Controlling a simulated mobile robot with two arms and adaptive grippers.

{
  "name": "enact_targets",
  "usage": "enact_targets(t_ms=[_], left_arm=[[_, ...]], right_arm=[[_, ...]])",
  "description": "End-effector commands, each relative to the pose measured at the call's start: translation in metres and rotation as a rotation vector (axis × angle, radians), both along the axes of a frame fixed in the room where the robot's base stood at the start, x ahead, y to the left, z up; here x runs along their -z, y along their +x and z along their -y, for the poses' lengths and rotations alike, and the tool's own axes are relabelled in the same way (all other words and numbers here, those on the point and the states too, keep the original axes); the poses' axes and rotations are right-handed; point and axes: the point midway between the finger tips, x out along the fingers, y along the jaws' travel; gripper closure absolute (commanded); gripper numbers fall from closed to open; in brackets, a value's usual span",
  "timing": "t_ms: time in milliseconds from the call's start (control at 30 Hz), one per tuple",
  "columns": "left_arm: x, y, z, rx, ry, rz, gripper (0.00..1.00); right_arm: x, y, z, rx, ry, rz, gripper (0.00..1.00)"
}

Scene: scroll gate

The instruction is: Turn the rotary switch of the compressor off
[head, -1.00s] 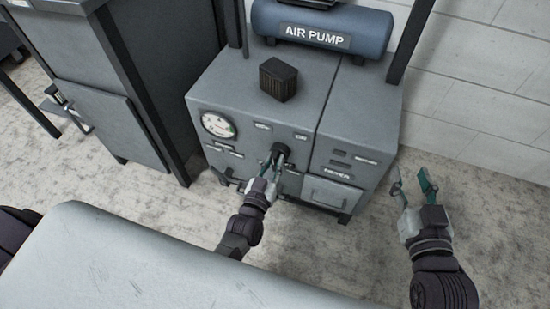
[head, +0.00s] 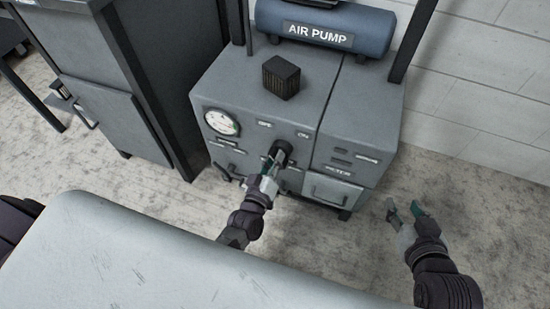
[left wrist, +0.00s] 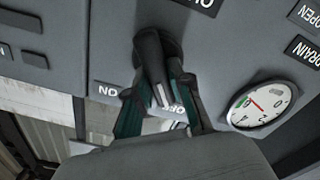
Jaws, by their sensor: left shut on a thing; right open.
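The compressor (head: 235,75) is a grey cabinet with a blue AIR PUMP tank (head: 322,30) on top. Its black rotary switch (head: 283,150) sticks out of the front panel, below the OFF label (head: 265,124) and the ON label (head: 303,134). My left gripper (head: 274,164) is shut on the switch's handle. In the left wrist view the black handle (left wrist: 152,65) lies between the gripper's two teal fingers (left wrist: 158,105). The fingers partly hide the labels behind them. My right gripper (head: 404,210) is open and empty, right of the cabinet over the floor.
A round gauge (head: 221,122) sits on the panel left of the switch; it also shows in the left wrist view (left wrist: 258,105). A dark cabinet (head: 115,90) stands at the left. Bare floor (head: 500,215) lies at the right, before a white wall (head: 490,80).

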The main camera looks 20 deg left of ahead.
Motion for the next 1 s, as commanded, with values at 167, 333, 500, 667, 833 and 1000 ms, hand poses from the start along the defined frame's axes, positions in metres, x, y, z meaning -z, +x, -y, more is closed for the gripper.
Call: enact_targets(t_ms=[167,333,500,667,833,1000], left_arm=[[0.001,0.0,0.0,0.0,-0.007,-0.003,1.0],[0.001,0.0,0.0,0.0,-0.007,-0.003,0.78],[0.001,0.0,0.0,0.0,-0.006,-0.002,0.54],[0.0,0.0,0.0,0.0,-0.005,-0.002,0.54],[0.001,-0.004,0.0,0.0,-0.004,-0.002,0.54],[0.001,-0.028,-0.001,0.0,-0.005,-0.003,0.54]], right_arm=[[0.0,0.0,0.0,0.0,0.0,-0.001,0.54],[0.0,0.0,0.0,0.001,-0.001,-0.001,0.54],[0.0,0.0,0.0,0.0,0.0,-0.001,0.54],[0.0,0.0,0.0,0.0,0.0,-0.001,0.54],[-0.001,0.0,0.0,-0.001,0.0,0.002,0.54],[-0.001,0.0,0.0,-0.001,0.0,0.001,0.54]])
